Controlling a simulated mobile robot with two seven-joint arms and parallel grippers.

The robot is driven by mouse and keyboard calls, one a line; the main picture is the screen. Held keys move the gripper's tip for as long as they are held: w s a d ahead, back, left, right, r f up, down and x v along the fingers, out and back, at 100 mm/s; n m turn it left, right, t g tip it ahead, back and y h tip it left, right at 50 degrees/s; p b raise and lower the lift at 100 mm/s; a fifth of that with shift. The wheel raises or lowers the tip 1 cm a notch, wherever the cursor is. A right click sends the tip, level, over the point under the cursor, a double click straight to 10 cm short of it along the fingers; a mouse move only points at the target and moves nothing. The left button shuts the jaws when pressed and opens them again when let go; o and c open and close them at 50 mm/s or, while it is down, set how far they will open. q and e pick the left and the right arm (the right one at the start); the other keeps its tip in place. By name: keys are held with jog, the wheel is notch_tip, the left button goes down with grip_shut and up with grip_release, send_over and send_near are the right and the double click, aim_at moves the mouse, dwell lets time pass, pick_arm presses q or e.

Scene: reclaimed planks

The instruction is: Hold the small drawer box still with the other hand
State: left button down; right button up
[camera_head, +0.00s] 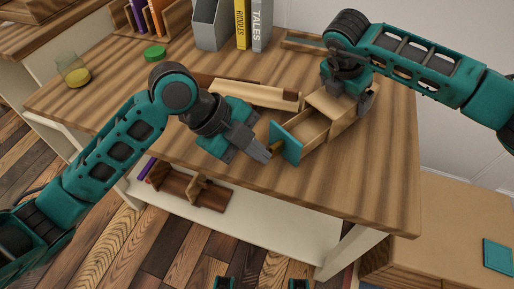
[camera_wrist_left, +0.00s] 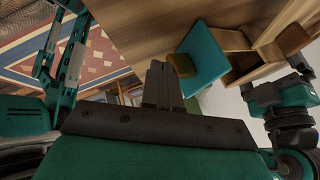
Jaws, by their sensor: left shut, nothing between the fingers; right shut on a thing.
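The small drawer box (camera_head: 338,103) stands on the plank table, light wood with its drawer pulled out. The teal drawer front (camera_head: 286,143) has a brownish knob (camera_head: 277,148) and faces my left gripper. My right gripper (camera_head: 362,98) is shut on the box at its far right side; its fingertips are partly hidden. My left gripper (camera_head: 264,154) is shut and empty, its tips close beside the knob. In the left wrist view, the shut fingers (camera_wrist_left: 160,82) are just left of the knob (camera_wrist_left: 181,64) and teal front (camera_wrist_left: 205,55); whether they touch is unclear.
A long wooden tray (camera_head: 245,94) lies behind my left gripper. A green disc (camera_head: 154,53), a glass with yellow contents (camera_head: 76,74), a grey file holder (camera_head: 208,25) and upright books (camera_head: 242,24) stand farther back. The table's front right is clear.

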aim_at(294, 126)
pick_arm(q)
jog(key=w+d, duration=0.6)
jog(key=shift+w+d, duration=0.3)
jog(key=shift+d, duration=0.05)
jog(key=shift+w+d, duration=0.1)
pick_arm(e)
jog(key=shift+a, duration=0.1)
jog(key=shift+s+a, duration=0.1)
